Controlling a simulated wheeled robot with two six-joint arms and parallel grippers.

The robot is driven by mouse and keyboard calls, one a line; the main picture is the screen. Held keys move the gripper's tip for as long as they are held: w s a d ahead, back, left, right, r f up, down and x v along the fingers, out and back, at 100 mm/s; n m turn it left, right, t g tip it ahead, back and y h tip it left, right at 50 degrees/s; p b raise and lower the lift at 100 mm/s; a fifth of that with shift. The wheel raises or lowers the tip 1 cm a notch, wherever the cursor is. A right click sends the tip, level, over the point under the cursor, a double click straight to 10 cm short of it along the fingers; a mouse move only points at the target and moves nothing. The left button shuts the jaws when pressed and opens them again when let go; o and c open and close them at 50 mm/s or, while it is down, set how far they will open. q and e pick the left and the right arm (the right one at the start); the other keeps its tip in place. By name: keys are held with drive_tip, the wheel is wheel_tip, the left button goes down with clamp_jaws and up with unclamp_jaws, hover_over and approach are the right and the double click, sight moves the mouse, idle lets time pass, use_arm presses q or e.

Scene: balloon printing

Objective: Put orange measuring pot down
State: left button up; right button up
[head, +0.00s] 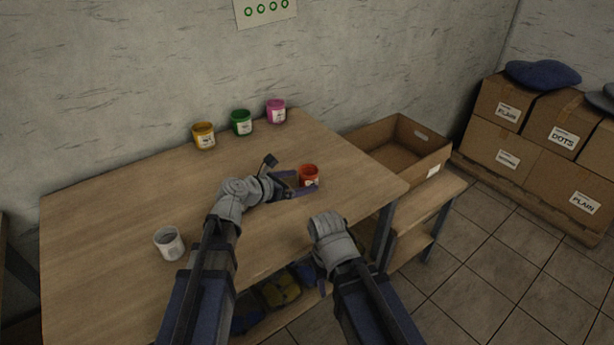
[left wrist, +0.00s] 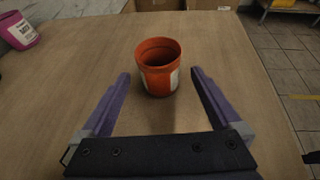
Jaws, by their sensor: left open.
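The orange measuring pot (head: 309,175) stands upright on the wooden table (head: 110,215), toward its right end. In the left wrist view the pot (left wrist: 158,68) shows its open top and a white label on its right side. My left gripper (head: 296,183) is open at table height, with its purple fingers (left wrist: 160,82) spread on either side of the pot. Clear gaps show between each finger and the pot. My right arm reaches in over the table's front edge; its gripper fingers cannot be made out clearly.
Yellow (head: 204,136), green (head: 242,122) and pink (head: 276,111) pots stand along the back edge. A white pot (head: 169,243) stands at the front left. An open cardboard box (head: 400,148) sits right of the table, with stacked boxes (head: 545,135) beyond. The table's middle left is clear.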

use_arm(q)
drive_tip(key=p+v, duration=0.2)
drive_tip(key=v, duration=0.6)
drive_tip(key=shift+r+p, duration=0.15)
drive_tip(key=shift+p, duration=0.2)
